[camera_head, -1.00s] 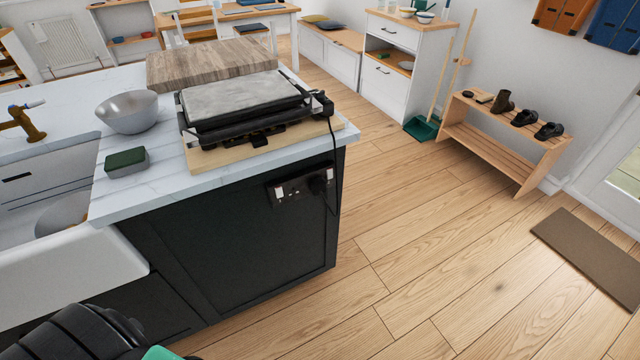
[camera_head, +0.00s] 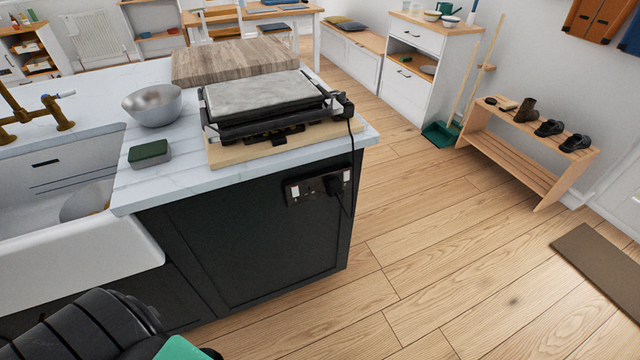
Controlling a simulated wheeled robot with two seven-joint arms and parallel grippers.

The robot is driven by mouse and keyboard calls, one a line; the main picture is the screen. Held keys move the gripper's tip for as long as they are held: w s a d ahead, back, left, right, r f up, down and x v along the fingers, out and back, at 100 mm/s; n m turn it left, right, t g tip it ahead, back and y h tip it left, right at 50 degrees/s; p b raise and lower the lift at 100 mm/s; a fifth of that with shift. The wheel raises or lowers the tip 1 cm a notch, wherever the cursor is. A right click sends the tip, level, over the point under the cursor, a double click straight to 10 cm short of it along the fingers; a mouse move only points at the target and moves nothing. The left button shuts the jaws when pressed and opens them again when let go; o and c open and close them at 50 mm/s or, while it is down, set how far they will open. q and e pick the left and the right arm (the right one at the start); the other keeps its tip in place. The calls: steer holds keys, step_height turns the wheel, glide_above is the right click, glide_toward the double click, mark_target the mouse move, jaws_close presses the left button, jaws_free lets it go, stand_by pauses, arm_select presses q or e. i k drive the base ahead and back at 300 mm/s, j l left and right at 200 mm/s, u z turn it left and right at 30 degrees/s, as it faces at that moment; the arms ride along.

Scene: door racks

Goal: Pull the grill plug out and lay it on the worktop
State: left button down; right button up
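The grill (camera_head: 268,108) sits on a wooden board on the white worktop (camera_head: 185,184). Its black cord hangs over the worktop's right edge. The black grill plug (camera_head: 335,186) is in the right part of the double socket (camera_head: 303,191) on the dark end panel of the island. Black arm parts of mine with a green patch show at the bottom left. Neither gripper's fingers are in view.
A steel bowl (camera_head: 152,105) and a green-topped box (camera_head: 149,153) stand on the worktop left of the grill. A wood block (camera_head: 235,62) lies behind it. The sink (camera_head: 75,258) is at the left. A shoe rack (camera_head: 520,150) stands at the right.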

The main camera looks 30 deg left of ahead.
mark_target(334, 187)
steer(key=i+l+u, duration=0.25)
steer(key=l, duration=0.35)
steer(key=i+l+u, duration=0.25)
steer(key=l, duration=0.4)
steer(key=l+u, duration=0.3)
steer(key=l, duration=0.35)
steer(key=i+l+u, duration=0.1)
steer(key=l+u, duration=0.15)
steer(key=l, duration=0.5)
